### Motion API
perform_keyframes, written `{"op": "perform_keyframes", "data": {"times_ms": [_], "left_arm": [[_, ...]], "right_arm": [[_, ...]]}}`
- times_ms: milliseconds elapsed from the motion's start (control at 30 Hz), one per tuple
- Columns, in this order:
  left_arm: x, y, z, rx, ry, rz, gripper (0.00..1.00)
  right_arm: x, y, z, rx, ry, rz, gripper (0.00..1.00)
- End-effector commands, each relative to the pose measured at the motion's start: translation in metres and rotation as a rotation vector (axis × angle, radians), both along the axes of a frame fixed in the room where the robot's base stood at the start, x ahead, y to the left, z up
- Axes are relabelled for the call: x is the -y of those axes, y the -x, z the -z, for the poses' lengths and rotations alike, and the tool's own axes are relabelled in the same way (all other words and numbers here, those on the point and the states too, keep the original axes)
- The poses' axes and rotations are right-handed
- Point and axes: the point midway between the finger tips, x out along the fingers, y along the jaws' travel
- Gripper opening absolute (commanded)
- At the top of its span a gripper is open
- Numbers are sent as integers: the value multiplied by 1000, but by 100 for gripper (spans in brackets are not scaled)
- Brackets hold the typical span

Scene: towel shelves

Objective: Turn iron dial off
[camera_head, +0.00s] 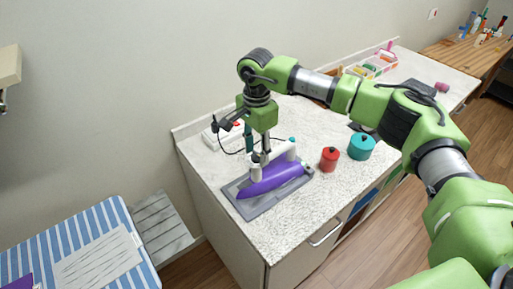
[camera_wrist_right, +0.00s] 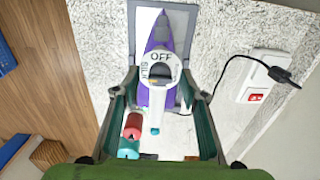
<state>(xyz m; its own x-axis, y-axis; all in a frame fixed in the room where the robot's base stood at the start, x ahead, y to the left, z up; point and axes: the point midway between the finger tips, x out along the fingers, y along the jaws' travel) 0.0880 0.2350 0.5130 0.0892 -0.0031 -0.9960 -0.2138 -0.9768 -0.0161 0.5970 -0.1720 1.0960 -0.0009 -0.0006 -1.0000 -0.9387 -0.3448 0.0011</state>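The iron (camera_head: 275,178) has a purple body and a white handle and lies on a grey tray (camera_head: 243,207) on the counter. In the right wrist view the iron (camera_wrist_right: 160,35) points away from me. Its white dial (camera_wrist_right: 158,68) shows "OFF" at the far side and "SILK" at the left. My right gripper (camera_head: 262,160) is directly above the iron, pointing down. In the right wrist view the gripper (camera_wrist_right: 159,82) is open, one finger on each side of the dial. I cannot tell whether the fingers touch it. My left gripper is not in view.
A red canister (camera_head: 329,159) and a teal canister (camera_head: 361,147) stand right of the iron. A white outlet box with a red switch (camera_wrist_right: 257,97) and a black plug lies beside the iron. A striped ironing board (camera_head: 85,240) is at lower left.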

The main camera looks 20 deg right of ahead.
Motion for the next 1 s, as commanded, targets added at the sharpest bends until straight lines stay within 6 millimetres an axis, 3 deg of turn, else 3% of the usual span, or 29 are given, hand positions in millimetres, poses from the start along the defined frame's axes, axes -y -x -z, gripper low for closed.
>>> {"op": "perform_keyframes", "data": {"times_ms": [167, 300, 333, 667, 1000], "left_arm": [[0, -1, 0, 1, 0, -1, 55], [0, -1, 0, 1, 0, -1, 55], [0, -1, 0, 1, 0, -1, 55], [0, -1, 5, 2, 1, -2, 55], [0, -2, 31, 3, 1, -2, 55]], "right_arm": [[0, 0, 0, 0, 0, 0, 40], [0, 0, 0, 0, 0, 0, 3], [0, 0, 0, 0, 0, 0, 1], [0, 0, 1, 1, -1, 27, 1], [-1, -1, 4, 2, -3, 226, 1]]}}
